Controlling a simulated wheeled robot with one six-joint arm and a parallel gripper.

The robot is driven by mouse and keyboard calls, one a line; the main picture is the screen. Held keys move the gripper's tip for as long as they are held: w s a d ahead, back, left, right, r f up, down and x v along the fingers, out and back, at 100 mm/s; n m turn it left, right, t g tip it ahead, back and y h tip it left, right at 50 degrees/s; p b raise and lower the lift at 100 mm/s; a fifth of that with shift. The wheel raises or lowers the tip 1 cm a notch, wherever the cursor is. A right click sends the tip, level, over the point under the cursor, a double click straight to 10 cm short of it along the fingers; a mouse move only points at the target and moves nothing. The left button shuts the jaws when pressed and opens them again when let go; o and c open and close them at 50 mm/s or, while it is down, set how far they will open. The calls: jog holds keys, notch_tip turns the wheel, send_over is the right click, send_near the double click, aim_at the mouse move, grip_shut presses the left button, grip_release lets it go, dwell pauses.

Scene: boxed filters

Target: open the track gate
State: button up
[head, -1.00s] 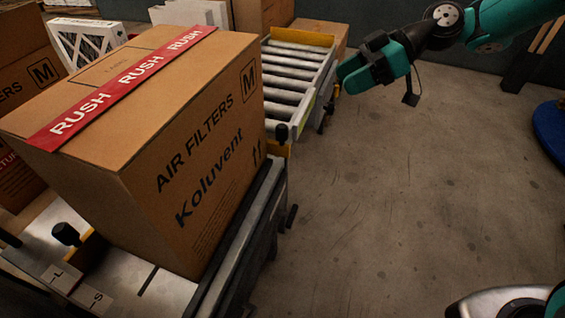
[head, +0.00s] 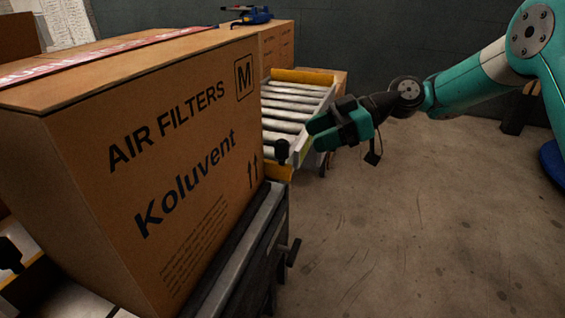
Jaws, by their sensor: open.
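The roller track (head: 292,110) lies behind the large box, its rollers bare. A yellow plate, which looks like the track gate (head: 279,172), stands across its near end, with a black knob (head: 282,150) on top. The plate is partly hidden by the box. My gripper (head: 311,135) is open and empty beside the track's right side, its teal fingers pointing left toward the knob. A small gap shows between fingers and knob.
A large "AIR FILTERS" carton (head: 150,170) fills the left foreground on a bench with a dark rail (head: 235,250). Another yellow plate (head: 303,77) closes the track's far end. A blue tool (head: 250,17) lies on boxes behind. Floor (head: 420,230) at the right is clear.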

aim_at(282, 149)
jog(key=b+x, duration=0.2)
jog(key=x, duration=0.6)
jog(key=shift+a, duration=0.15)
jog(key=shift+c, duration=0.5)
